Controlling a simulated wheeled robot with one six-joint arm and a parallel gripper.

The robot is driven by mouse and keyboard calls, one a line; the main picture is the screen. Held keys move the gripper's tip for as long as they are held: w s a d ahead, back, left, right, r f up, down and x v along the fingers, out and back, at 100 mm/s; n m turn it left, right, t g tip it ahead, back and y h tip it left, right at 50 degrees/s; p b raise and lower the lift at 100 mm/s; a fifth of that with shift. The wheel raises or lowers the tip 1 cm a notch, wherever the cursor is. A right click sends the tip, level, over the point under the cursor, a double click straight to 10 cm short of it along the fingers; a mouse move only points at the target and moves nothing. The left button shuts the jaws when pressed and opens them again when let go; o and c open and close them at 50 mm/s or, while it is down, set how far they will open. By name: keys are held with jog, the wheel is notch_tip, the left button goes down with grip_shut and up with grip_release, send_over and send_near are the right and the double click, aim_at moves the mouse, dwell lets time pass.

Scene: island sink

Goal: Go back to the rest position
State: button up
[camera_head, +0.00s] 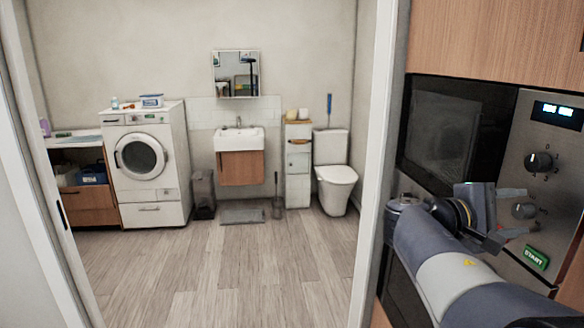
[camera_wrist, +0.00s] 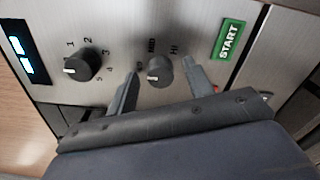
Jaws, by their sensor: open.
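My gripper (camera_head: 514,213) is at the right of the head view, in front of the microwave's control panel. In the wrist view my gripper (camera_wrist: 160,80) is open, with its two fingers on either side of the lower knob (camera_wrist: 159,70), which is marked MED and HI. I cannot tell whether the fingers touch the knob. The upper knob (camera_head: 541,162), with numbers around it, is above the gripper in the head view. The green START button (camera_head: 536,257) is below the gripper there.
The microwave (camera_head: 440,130) is built in under a wooden cabinet (camera_head: 490,35). A door frame (camera_head: 376,150) stands left of it. Beyond are a washing machine (camera_head: 146,165), a sink (camera_head: 240,140) and a toilet (camera_head: 336,180), with clear wooden floor (camera_head: 220,275) in front.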

jog(key=m+b, duration=0.1)
jog(key=m, duration=0.2)
jog(key=m+b, duration=0.1)
jog(key=shift+f+b, duration=0.25)
jog(key=shift+b, duration=0.1)
jog(key=m+b, duration=0.2)
jog(key=m, duration=0.3)
jog(key=m+b, duration=0.1)
jog(key=m, duration=0.3)
jog(key=shift+r+m, duration=0.1)
jog(key=shift+m, duration=0.3)
jog(key=shift+m+p, duration=0.3)
jog(key=shift+m, duration=1.8)
